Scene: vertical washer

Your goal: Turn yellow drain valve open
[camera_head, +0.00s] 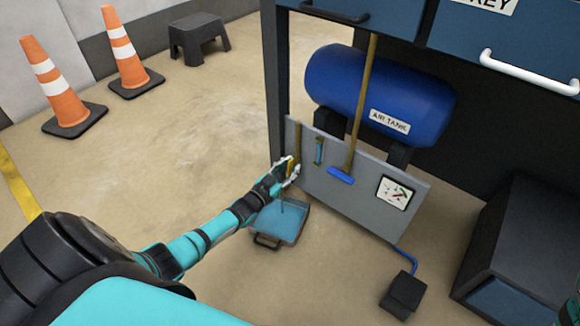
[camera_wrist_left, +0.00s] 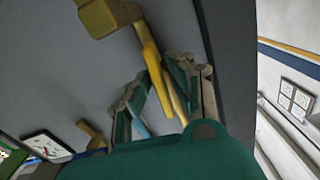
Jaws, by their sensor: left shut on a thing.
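The yellow drain valve (camera_head: 291,167) is at the left end of the grey panel (camera_head: 340,200), low under the blue tank. In the left wrist view its yellow handle (camera_wrist_left: 153,68) runs down from a brass-coloured body (camera_wrist_left: 106,17) and passes between my fingers. My left gripper (camera_head: 287,170) is at the valve, shut on the handle; the wrist view shows its fingers (camera_wrist_left: 160,95) on both sides of it. The handle's lower end is partly hidden by the gripper. My right gripper is in neither view.
A blue tray (camera_head: 282,221) lies on the floor below my left gripper. The blue tank (camera_head: 375,90) is above. Floor to the left is clear up to the cones (camera_head: 125,58).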

